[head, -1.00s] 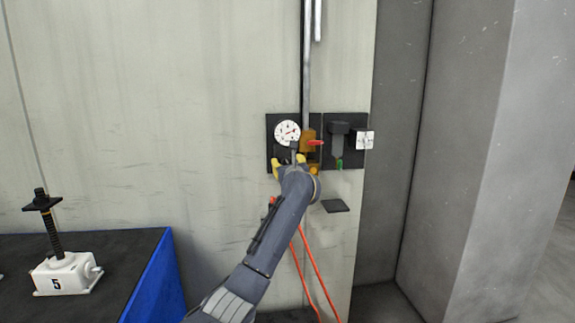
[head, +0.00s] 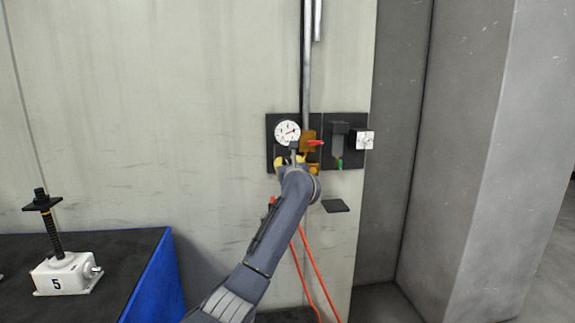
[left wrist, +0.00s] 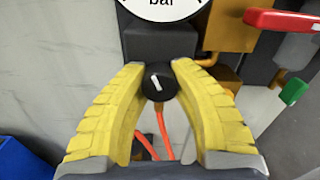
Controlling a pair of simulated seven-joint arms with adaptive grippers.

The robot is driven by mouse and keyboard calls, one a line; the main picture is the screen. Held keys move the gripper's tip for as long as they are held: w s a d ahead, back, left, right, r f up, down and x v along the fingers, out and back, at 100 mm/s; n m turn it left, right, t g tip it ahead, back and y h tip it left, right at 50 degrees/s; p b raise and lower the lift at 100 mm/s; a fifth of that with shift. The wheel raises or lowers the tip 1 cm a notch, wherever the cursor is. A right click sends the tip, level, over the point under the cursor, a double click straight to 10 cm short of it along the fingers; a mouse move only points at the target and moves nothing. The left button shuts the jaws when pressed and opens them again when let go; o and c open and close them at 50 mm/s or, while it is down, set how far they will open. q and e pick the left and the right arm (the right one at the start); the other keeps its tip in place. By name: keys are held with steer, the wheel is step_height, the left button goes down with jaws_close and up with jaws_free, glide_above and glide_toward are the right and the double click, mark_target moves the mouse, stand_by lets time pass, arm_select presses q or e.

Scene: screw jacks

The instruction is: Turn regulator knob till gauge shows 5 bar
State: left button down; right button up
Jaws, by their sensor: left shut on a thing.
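The round white gauge (head: 287,132) is on a dark panel on the wall. Its red needle shows in the head view, but the figures are too small to read. In the left wrist view only the gauge's lower edge (left wrist: 163,8) with "bar" shows. The black regulator knob (left wrist: 158,83) with a white mark is below the gauge, between the yellow fingers of my left gripper (left wrist: 157,88). The gripper is shut on the knob. In the head view my left gripper (head: 290,161) is at the panel, and the arm hides the knob. My right gripper is not in view.
A brass valve with a red lever (head: 315,142) sits just right of the gauge. A dark filter unit (head: 338,140) and a white box (head: 363,140) are farther right. Orange hoses (head: 317,275) hang below. A screw jack (head: 62,272) stands on the black-topped bench (head: 125,265) at left.

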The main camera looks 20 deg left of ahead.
arm_select(q)
steer(key=shift+f+m, duration=0.1)
steer(key=shift+m, duration=0.2)
steer(key=shift+f+m, duration=0.15)
steer(key=shift+m, duration=2.85)
steer(key=c, duration=0.9)
jaws_free()
steer(key=shift+c, duration=0.2)
steer(key=shift+r, duration=0.2)
steer(key=v, duration=1.2)
